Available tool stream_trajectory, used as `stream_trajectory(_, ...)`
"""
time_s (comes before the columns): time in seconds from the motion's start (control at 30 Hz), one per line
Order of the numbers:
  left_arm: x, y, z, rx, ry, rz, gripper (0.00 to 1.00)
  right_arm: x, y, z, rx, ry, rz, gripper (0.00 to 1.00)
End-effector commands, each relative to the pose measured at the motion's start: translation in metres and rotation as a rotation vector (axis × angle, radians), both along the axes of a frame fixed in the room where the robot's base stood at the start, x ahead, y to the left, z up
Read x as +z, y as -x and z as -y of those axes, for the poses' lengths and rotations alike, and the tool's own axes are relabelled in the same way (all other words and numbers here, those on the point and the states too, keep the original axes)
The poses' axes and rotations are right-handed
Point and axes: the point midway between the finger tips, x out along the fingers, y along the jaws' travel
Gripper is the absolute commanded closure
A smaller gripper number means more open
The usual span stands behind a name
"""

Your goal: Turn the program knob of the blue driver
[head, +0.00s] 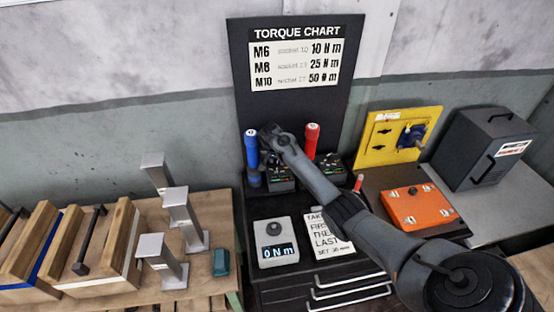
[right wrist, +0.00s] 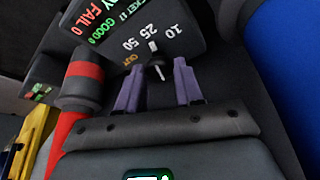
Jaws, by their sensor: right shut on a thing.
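The blue driver (head: 251,149) stands upright in front of the torque chart. It also fills the right edge of the right wrist view (right wrist: 285,50). Its dark control box (head: 281,184) sits beside it, with small lit displays. My right gripper (right wrist: 157,76) reaches down to a box face marked 10, 25, 50 and OUT. Its two purple fingers are shut on the small dark program knob (right wrist: 157,70) between them. A pale mark shows just above the knob, near the 50; its exact setting is hard to tell. In the head view my right arm partly hides the box. My left gripper is out of view.
The red driver (head: 311,140) stands close by on the right. A torque meter (head: 278,243) reading 0 N m and a printed card (head: 322,232) lie in front. Metal brackets (head: 178,215) and wooden crates stand left; an orange plate (head: 420,207) lies right.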

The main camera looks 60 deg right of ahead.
Motion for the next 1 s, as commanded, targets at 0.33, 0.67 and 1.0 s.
stream_trajectory(0.33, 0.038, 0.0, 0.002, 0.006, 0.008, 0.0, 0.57, 0.005, 0.003, 0.0, 0.183, -0.003, -0.003, 0.95)
stream_trajectory(0.67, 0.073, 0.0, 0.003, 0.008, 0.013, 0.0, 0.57, 0.004, 0.005, 0.003, 0.487, -0.003, -0.002, 0.95)
stream_trajectory(1.0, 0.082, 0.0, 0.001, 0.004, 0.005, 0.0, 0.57, 0.0, 0.006, 0.006, 0.811, -0.002, 0.0, 0.95)
